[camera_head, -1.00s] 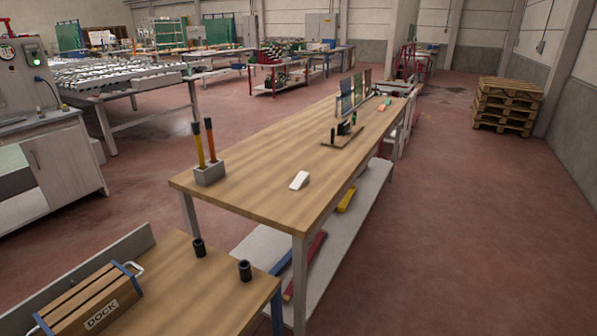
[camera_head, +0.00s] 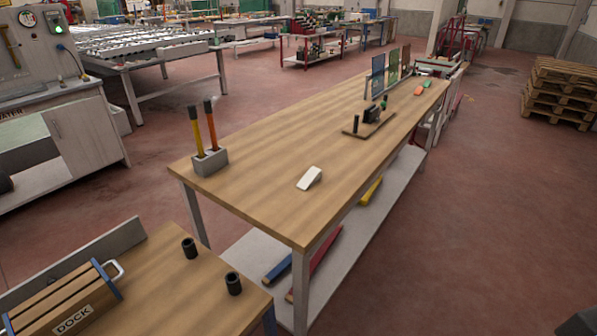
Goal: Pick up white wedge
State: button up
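The white wedge (camera_head: 309,178) lies on the long wooden workbench (camera_head: 270,205), near the middle of its near half. Its sloped side shows and nothing touches it. My gripper cannot be made out in the view. A small grey shape at the bottom right corner is cut off, and I cannot tell what it is.
A grey block (camera_head: 210,162) with two upright handled tools stands left of the wedge. A dark fixture on a board (camera_head: 368,124) stands farther back. A lower table with a DOCK box (camera_head: 65,300) and two black cylinders is at the front left.

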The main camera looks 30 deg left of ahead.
aim_at(312, 177)
jog(key=i+u, duration=0.3)
jog(key=u, duration=0.15)
jog(key=i+l+u, duration=0.1)
jog(key=i+u, duration=0.15)
jog(key=u, duration=0.2)
jog(key=i+l+u, duration=0.2)
jog(key=u, duration=0.25)
jog(key=i+l+u, duration=0.2)
jog(key=u, duration=0.15)
jog(key=i+l+u, duration=0.4)
jog(key=k+j, duration=0.05)
jog(key=k, duration=0.05)
